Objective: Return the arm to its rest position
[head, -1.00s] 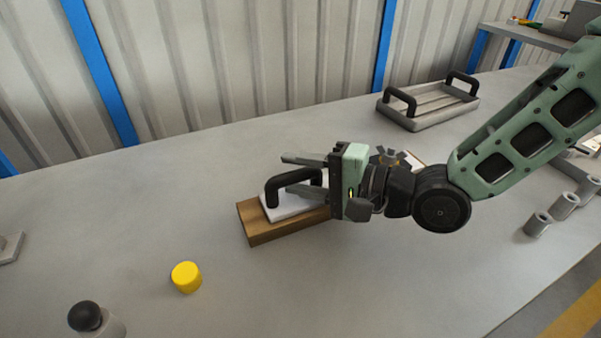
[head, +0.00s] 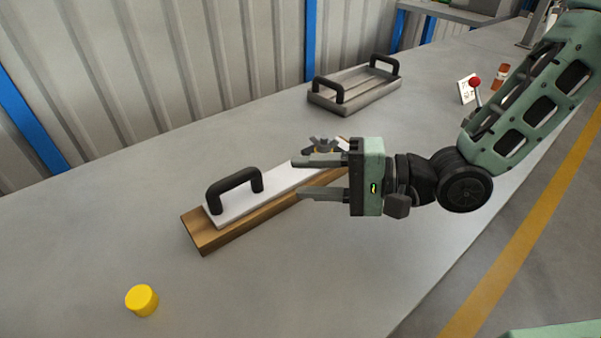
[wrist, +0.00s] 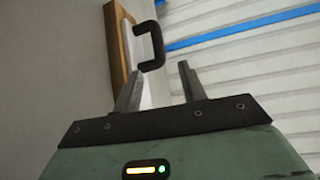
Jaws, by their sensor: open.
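My gripper (head: 318,178) is open and empty, with its two grey fingers pointing left in the head view. It is above the right part of a wooden block (head: 205,235) that carries a white plate (head: 277,187) with a black handle (head: 235,190). The fingers are to the right of the handle and apart from it. In the wrist view, my gripper's fingers (wrist: 160,90) show spread, with the black handle (wrist: 150,48) and the wooden block (wrist: 120,40) beyond them. My gripper hides part of the block's right end.
A grey tray with two black handles (head: 352,95) stands behind. A dark knob-like part (head: 322,144) is just behind the fingers. A yellow cylinder (head: 142,300) is at the front left. A red-knobbed lever (head: 475,88) stands near my arm. The table's front right is clear.

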